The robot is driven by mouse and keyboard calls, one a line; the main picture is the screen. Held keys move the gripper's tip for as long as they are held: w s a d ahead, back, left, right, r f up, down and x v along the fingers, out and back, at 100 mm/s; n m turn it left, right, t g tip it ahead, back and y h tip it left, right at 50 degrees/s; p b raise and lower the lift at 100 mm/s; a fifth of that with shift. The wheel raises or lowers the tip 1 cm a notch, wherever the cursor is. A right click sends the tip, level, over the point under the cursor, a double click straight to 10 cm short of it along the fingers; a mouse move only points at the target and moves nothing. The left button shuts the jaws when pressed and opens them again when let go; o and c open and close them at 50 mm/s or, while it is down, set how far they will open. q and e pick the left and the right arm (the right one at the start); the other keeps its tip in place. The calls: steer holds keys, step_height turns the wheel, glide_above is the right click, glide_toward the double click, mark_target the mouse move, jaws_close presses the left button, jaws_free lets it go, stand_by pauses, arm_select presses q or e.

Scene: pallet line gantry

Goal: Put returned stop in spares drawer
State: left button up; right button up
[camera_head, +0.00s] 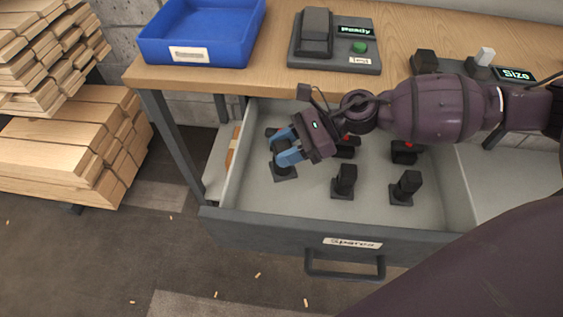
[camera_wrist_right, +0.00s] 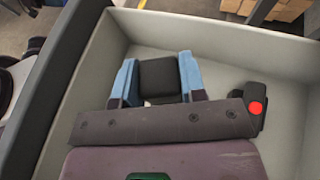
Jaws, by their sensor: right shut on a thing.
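My right gripper (camera_head: 284,147) is inside the open spares drawer (camera_head: 290,230), near its left end. Its blue fingers are shut on a black stop (camera_head: 284,173), whose square base shows low in the drawer below the fingers. In the right wrist view, the held stop (camera_wrist_right: 158,80) sits between both fingers. I cannot tell whether its base touches the drawer floor. Other black stops stand in the drawer: two upright ones at the front (camera_head: 345,180) (camera_head: 407,186), and ones with red marks behind (camera_head: 404,152), partly hidden by my arm. My left gripper is out of view.
A wooden bench (camera_head: 260,78) stands above the drawer, with a blue bin (camera_head: 200,45), a "Ready" device with a green button (camera_head: 359,47) and a "Size" unit (camera_head: 514,75). Stacked boards (camera_head: 70,150) lie at left.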

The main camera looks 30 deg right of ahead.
mark_target(279, 174)
steer(key=shift+f, duration=0.4)
step_height(279, 174, down, 4)
steer(key=shift+f+b, duration=0.15)
steer(key=shift+b, duration=0.7)
steer(key=shift+f, duration=0.45)
steer(key=o, duration=1)
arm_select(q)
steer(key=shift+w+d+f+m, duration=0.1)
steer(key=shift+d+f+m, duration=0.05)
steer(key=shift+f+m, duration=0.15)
arm_select(e)
steer(key=shift+o, duration=0.2)
